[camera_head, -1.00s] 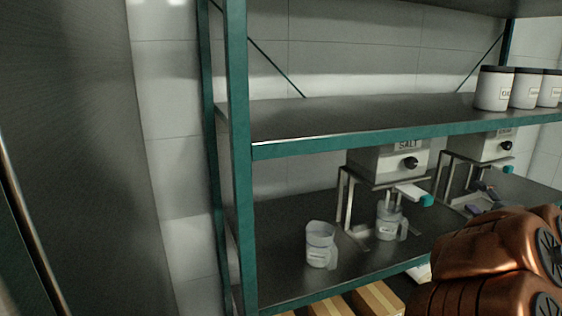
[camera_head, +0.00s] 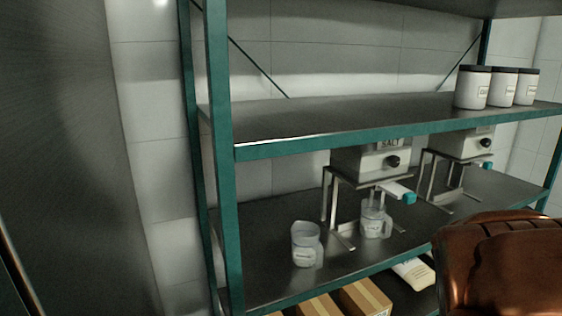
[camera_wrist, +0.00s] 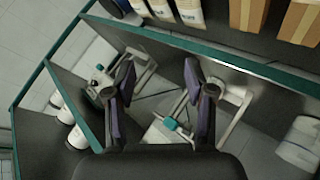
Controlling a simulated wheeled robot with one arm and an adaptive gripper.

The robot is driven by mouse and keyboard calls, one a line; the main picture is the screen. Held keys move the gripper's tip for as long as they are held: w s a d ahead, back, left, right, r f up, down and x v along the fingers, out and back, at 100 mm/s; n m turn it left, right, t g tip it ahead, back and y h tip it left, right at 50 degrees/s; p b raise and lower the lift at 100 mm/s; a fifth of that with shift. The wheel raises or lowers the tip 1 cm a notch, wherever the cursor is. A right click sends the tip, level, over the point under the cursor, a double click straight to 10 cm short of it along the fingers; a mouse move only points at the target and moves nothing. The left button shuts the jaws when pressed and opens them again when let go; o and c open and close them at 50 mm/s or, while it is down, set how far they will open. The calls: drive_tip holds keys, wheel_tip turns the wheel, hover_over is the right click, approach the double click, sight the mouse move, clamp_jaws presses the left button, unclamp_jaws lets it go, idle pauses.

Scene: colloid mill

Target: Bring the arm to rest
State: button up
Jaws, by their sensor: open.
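My gripper (camera_wrist: 163,85) shows in the wrist view with its two dark purple-grey fingers spread wide apart. Nothing is between the fingers. Behind them are the shelf and the dispensers. In the head view, my copper-coloured arm fills the lower right corner, and the gripper itself is out of sight there.
A green-framed shelf unit (camera_head: 221,180) holds a salt dispenser (camera_head: 372,162) with a clear jug (camera_head: 375,220) under it. Another jug (camera_head: 306,245) stands to the left. A second dispenser (camera_head: 463,143) is at right. Lidded jars (camera_head: 472,90) stand above; boxes (camera_head: 364,298) lie below.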

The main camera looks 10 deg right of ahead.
drive_tip(key=s+a+f+g+y, duration=0.3)
drive_tip(key=s+a+f+g, duration=0.1)
drive_tip(key=s+a, duration=0.8)
drive_tip(key=s+a+f+g+y, duration=0.4)
drive_tip(key=s+a+f+g, duration=0.1)
drive_tip(key=s+a, duration=0.7)
drive_tip(key=shift+a+f+m, duration=0.3)
drive_tip(key=shift+a+f, duration=0.3)
drive_tip(key=shift+f, duration=0.3)
drive_tip(key=shift+o, duration=0.3)
